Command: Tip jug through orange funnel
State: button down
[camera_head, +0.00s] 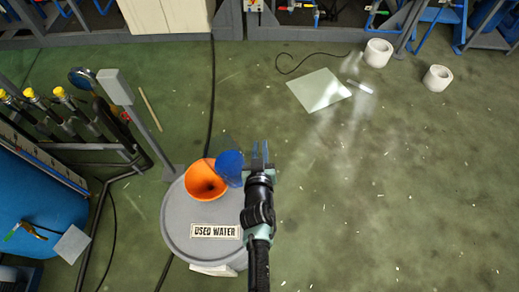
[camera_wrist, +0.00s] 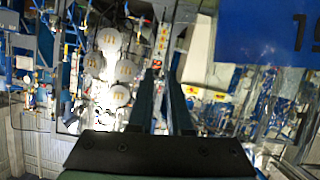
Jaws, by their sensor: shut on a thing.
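The blue jug (camera_head: 230,163) is at the right edge of the orange funnel (camera_head: 204,181) in the head view, overlapping its rim. It looks tilted toward the funnel; whether it touches, and whether liquid flows, I cannot tell. The funnel sits on the grey drum (camera_head: 180,232) labelled "USED WATER", its mouth facing up. My gripper (camera_head: 259,155) is shut on the jug at the jug's right side, above the drum's right edge. In the wrist view the two fingers of my gripper (camera_wrist: 172,85) point away from the camera; the grip on the jug is not clear there.
A blue tank (camera_head: 35,205) and pipework with yellow caps (camera_head: 45,98) stand left of the drum. A grey post (camera_head: 140,120) rises close behind the drum. The green floor right of the drum is mostly clear. White rolls (camera_head: 378,53) lie far back.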

aim_at(219, 142)
jog(key=shift+w+d+r+n+h+b, duration=0.1)
jog(key=shift+r+n+h+b, duration=0.4)
jog(key=shift+r+n+b, duration=0.2)
jog(key=shift+a+f+n+h+b, duration=0.3)
jog(key=shift+f+n+b, duration=0.3)
jog(key=shift+b, duration=0.7)
jog(key=shift+a+f+n+h+b, duration=0.15)
jog(key=shift+f+n+h+b, duration=0.45)
jog(key=shift+b, duration=0.7)
jog(key=shift+a+r+n+t+h+b, duration=0.15)
jog(key=shift+a+r+n+h+b, duration=0.15)
jog(key=shift+a+n, duration=0.35)
jog(key=shift+a+r+n+t+h+b, duration=0.25)
jog(key=shift+a+n+b, duration=0.15)
jog(key=shift+a+n, duration=0.2)
jog(key=shift+a+r+n+t+h+b, duration=0.1)
jog(key=shift+a+r+n+h+b, duration=0.2)
jog(key=shift+a+n, duration=0.3)
jog(key=shift+w+a+r+n+t+h+b, duration=0.1)
jog(key=shift+a+r+n+t+h+b, duration=0.15)
jog(key=shift+a+r+n+b, duration=0.5)
jog(key=shift+s+a+r+n+t+h+b, duration=0.15)
jog(key=shift+a+n+t+h+b, duration=0.1)
jog(key=shift+a+n, duration=0.8)
jog(key=shift+w+a+r+n+t+h+b, duration=0.2)
jog(key=shift+a+r+n+b, duration=0.3)
jog(key=shift+a, duration=0.95)
